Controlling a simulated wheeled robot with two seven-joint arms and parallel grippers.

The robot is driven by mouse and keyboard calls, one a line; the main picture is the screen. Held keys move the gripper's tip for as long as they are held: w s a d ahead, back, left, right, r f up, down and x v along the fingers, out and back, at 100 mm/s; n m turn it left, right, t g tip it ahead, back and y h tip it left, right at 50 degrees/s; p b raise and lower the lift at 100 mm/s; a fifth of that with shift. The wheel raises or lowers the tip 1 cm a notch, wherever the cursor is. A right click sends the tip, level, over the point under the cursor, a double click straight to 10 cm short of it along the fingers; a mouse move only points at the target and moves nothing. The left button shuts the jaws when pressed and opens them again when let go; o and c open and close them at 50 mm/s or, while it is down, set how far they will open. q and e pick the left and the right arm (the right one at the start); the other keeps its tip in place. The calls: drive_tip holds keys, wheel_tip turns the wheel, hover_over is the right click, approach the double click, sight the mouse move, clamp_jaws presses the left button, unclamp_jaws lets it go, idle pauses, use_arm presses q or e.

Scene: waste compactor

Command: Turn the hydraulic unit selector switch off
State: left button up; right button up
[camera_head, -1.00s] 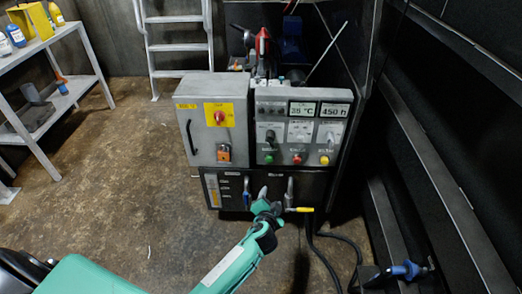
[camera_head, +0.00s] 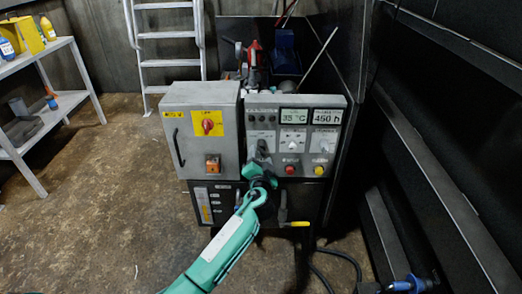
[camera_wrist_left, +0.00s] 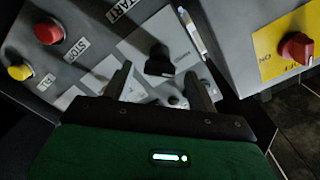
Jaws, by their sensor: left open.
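The selector switch is a black knob on a grey plate of the control panel. In the wrist view the selector switch (camera_wrist_left: 158,60) is just beyond my open left gripper (camera_wrist_left: 158,86), roughly in line with the gap between the fingers. No contact shows. In the head view the selector switch (camera_head: 262,147) is partly screened by my left gripper (camera_head: 256,168), which is in front of and slightly below it. The knob's exact pointer position is hard to read. My right gripper is not in view.
Red (camera_head: 291,171) and yellow (camera_head: 319,171) buttons sit right of the switch. A grey cabinet (camera_head: 185,125) with a red rotary switch (camera_head: 208,124) juts out at left. A yellow-handled valve (camera_head: 300,224) is below. The floor at left is clear.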

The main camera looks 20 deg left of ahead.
sight(261, 154)
use_arm(q)
drive_tip(key=shift+x, duration=2.55)
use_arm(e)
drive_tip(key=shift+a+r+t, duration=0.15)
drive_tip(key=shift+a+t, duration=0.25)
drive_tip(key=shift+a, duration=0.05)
